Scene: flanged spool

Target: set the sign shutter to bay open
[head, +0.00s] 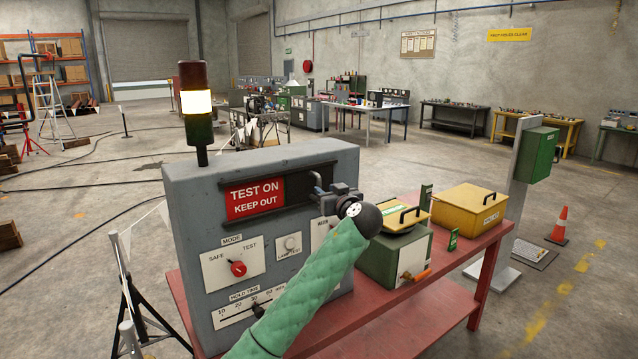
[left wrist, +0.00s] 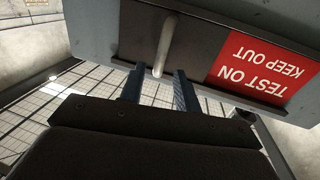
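The sign on the grey control box shows a red plate (head: 254,197) reading TEST ON, KEEP OUT, at the left of a dark slot. No "bay open" wording shows. In the left wrist view the red plate (left wrist: 262,65) appears upside down. A pale rod-like handle (left wrist: 165,45) stands out from the dark part beside it. My left gripper (head: 322,190) is at the right end of the slot and partly covers it. In the left wrist view its two fingers (left wrist: 158,88) are apart, with the handle's tip between them and gaps on both sides. My right gripper is not in view.
The box (head: 190,230) also carries a red mode knob (head: 238,268), a lamp button (head: 291,245) and a hold-time scale. A beacon (head: 195,105) is lit on top. A green box (head: 393,255) and a yellow box (head: 468,208) stand to the right on the red bench (head: 440,310).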

